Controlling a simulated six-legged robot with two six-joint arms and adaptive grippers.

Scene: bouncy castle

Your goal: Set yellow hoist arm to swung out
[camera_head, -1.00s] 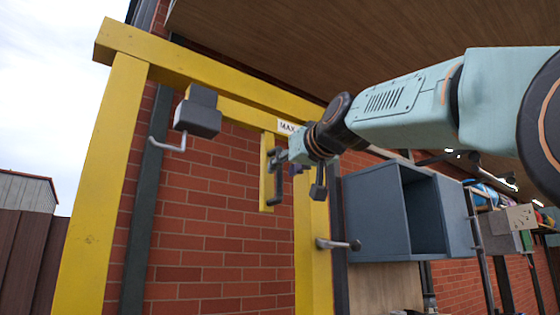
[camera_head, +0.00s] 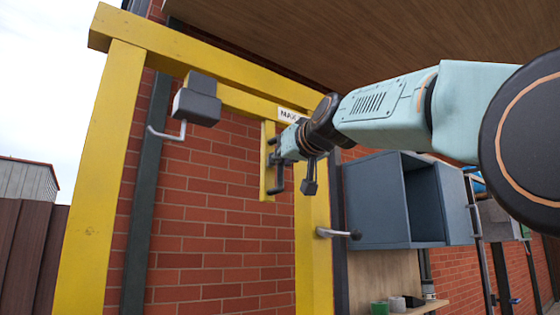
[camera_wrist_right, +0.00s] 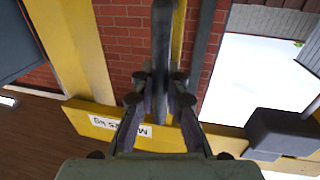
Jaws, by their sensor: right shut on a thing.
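The yellow hoist arm (camera_head: 240,101) runs beneath the top beam of a yellow frame, carrying a "MAX" label. It also shows upside down in the wrist view (camera_wrist_right: 92,118). A grey block (camera_head: 197,100) with a pale hook (camera_head: 166,132) hangs at its left end. A yellow upright piece (camera_head: 267,187) with a dark handle (camera_head: 278,187) drops from the arm near the right post. My right gripper (camera_head: 280,161) is shut on this handle; in the wrist view its fingers (camera_wrist_right: 160,97) close around the dark bar (camera_wrist_right: 163,35). My left gripper is out of view.
The yellow frame's left post (camera_head: 95,200) and right post (camera_head: 313,235) stand before a brick wall (camera_head: 220,235). A metal lever (camera_head: 338,234) sticks out from the right post. A blue-grey open cabinet (camera_head: 375,200) is close on the right, below my right arm.

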